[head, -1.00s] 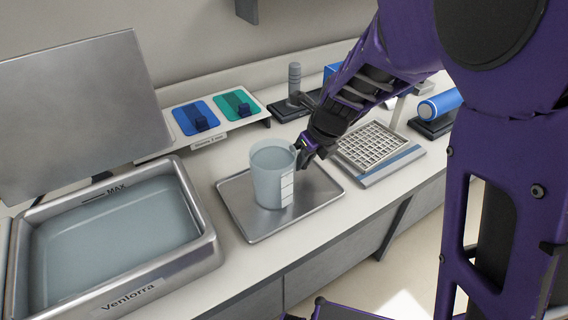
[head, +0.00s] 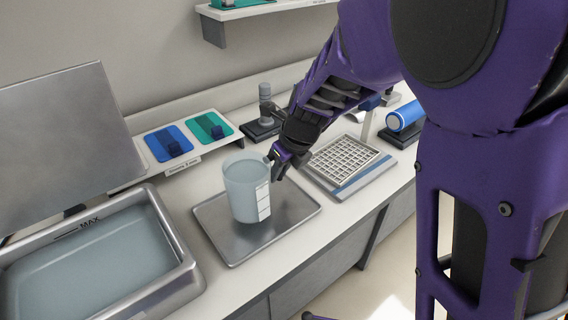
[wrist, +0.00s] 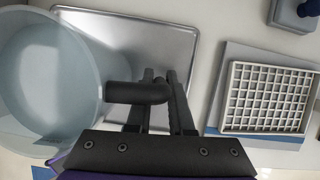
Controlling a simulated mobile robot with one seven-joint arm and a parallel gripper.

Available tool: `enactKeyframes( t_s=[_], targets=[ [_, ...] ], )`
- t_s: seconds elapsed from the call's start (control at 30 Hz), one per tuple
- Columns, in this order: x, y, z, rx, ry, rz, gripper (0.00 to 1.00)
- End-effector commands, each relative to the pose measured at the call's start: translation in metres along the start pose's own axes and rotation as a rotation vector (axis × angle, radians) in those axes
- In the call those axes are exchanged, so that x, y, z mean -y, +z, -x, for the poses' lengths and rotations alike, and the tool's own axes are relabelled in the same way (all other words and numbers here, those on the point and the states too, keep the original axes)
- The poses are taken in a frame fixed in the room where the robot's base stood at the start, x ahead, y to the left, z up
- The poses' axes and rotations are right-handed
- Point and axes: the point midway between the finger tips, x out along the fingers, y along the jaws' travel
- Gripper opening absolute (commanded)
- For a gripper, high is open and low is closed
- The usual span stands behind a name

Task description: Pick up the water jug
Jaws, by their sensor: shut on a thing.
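The water jug (head: 243,195) is pale, translucent and upright, with a white marked strip on its side and liquid inside. It is over the metal tray (head: 225,245), with its base seemingly a little above the tray's surface. My gripper (head: 275,163) is at the jug's right side. In the wrist view the jug (wrist: 45,85) fills the left, and its dark handle (wrist: 135,92) runs between the two fingers of my gripper (wrist: 160,90), which are shut on it. The fingers hide part of the handle.
A water-filled basin (head: 175,285) marked MAX stands left of the tray. A raised lid or panel (head: 65,140) is behind it. Blue (head: 168,143) and green (head: 208,129) pads lie behind the jug. A white grid rack (head: 343,158) sits close on the right.

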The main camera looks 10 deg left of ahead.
Motion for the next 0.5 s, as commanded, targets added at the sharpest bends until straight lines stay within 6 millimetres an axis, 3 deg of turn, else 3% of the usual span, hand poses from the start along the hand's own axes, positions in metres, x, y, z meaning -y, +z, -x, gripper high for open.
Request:
enactKeyframes(
  t_s=[0.5],
  targets=[
    [0.000,0.020,0.045,0.005,-0.001,0.001,0.00]
  ],
)
